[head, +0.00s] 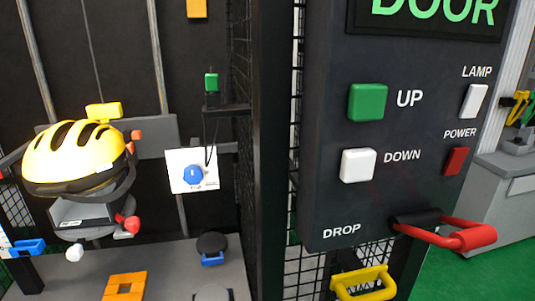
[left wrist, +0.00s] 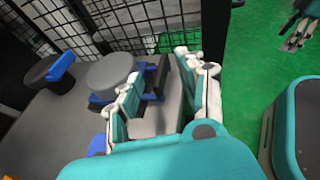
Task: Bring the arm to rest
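My left gripper (left wrist: 163,78) shows in the left wrist view, with a teal body and white-edged fingers. The fingers stand apart and I see nothing held between them. Beyond them are a grey round-topped thing (left wrist: 112,70) and a dark round thing with a blue handle (left wrist: 48,70) on a grey surface. I cannot tell whether the fingers touch anything. No gripper shows in the head view, and I make out no right gripper.
A dark control panel (head: 330,120) has a green UP button (head: 367,102), a white DOWN button (head: 358,165) and a red DROP lever (head: 468,237). A yellow helmet (head: 75,155) is inside the mesh cage at left. Green floor (left wrist: 245,65) lies open right of my left gripper.

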